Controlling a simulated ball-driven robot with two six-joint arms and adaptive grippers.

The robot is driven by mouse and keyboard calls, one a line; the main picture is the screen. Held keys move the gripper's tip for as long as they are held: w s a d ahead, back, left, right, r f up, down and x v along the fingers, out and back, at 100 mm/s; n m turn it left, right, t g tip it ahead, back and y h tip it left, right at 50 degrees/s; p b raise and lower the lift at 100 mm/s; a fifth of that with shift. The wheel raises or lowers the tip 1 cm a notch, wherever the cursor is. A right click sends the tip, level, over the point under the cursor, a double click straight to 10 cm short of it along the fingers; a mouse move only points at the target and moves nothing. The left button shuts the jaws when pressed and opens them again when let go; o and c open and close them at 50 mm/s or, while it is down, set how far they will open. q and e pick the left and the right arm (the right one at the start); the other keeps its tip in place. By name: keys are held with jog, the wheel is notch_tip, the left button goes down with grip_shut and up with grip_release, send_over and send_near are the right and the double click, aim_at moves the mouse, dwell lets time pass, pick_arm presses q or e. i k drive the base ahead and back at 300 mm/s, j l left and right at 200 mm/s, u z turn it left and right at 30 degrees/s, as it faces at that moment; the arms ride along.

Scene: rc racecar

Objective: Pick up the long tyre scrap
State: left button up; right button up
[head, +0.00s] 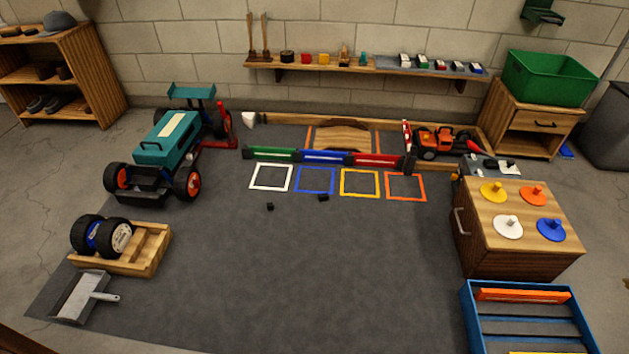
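Two small black scraps lie on the dark grey mat (330,270), just in front of the coloured squares. The one on the right (323,197) looks slightly wider, at the lower edge of the blue square. The other, a smaller dark scrap (270,206), lies below the white square. Both are too small to tell their exact shape, so I cannot be sure which is the long tyre scrap. Neither of my grippers is in view.
A teal car (165,143) stands at the left, above a wooden tray (158,250) with wheels and a grey dustpan (82,298). A wooden cabinet (480,252) and blue crate (470,310) stand at the right. The middle of the mat is clear.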

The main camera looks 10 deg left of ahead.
aim_at(324, 197)
jog(key=i+j, duration=0.35)
jog(key=i+u, duration=0.15)
jog(key=i, duration=0.35)
jog(key=i+l+u, duration=0.1)
jog(key=i, duration=0.35)
jog(key=i+l+u, duration=0.15)
jog(key=i, duration=0.35)
jog(key=i+l+u, duration=0.15)
jog(key=i, duration=0.3)
jog(key=l, duration=0.1)
